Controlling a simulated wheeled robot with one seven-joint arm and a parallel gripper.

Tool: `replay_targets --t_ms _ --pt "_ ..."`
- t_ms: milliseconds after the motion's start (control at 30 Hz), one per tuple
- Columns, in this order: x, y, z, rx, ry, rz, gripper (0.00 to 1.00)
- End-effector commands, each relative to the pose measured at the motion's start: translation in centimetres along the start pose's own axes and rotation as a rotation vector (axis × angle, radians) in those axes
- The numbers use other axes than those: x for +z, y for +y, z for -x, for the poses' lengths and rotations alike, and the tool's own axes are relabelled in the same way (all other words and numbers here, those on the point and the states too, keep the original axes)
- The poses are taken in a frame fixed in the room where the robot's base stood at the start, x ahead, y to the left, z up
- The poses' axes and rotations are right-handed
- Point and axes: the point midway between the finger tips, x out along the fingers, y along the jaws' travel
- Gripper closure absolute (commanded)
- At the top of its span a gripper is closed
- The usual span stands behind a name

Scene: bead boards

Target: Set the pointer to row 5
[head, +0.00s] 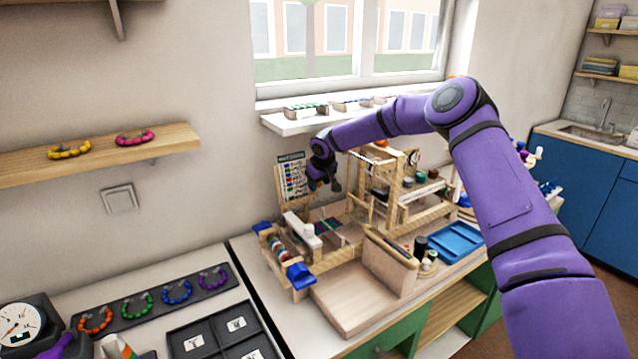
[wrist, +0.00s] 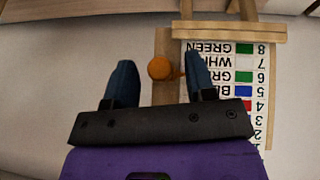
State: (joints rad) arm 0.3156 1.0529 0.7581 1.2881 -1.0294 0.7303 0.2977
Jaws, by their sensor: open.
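The pointer is an orange round knob (wrist: 160,68) with a small tip on its right, on a vertical wooden strip (wrist: 166,98) beside the row chart (wrist: 216,100). The chart appears upside down in the wrist view, and the tip lies near rows 6 and 7; the exact row is hard to tell. Row 5 has a blue square (wrist: 243,90). My gripper (wrist: 161,62) is open, with one blue finger on each side of the knob and visible gaps to it. In the head view my gripper (head: 324,186) is in front of the chart (head: 291,178); the knob is not clearly visible there.
A wooden bead loom (head: 330,258) stands on the table below my gripper, with a wooden frame (head: 405,180) to its right. A blue tray (head: 456,243) lies at the right. A wooden bar (wrist: 230,31) crosses the chart's end.

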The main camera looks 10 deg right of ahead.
Motion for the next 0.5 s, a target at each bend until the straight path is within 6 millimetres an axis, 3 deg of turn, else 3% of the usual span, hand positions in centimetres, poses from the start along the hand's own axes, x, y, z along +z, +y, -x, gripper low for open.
replay_targets --t_ms 233,433,500 --pt "0.00 -0.02 -0.07 0.000 0.000 0.000 0.50" --pt "0.00 -0.03 -0.07 0.000 0.000 0.000 0.96" --pt "0.01 -0.02 -0.07 0.000 0.000 0.000 1.00"
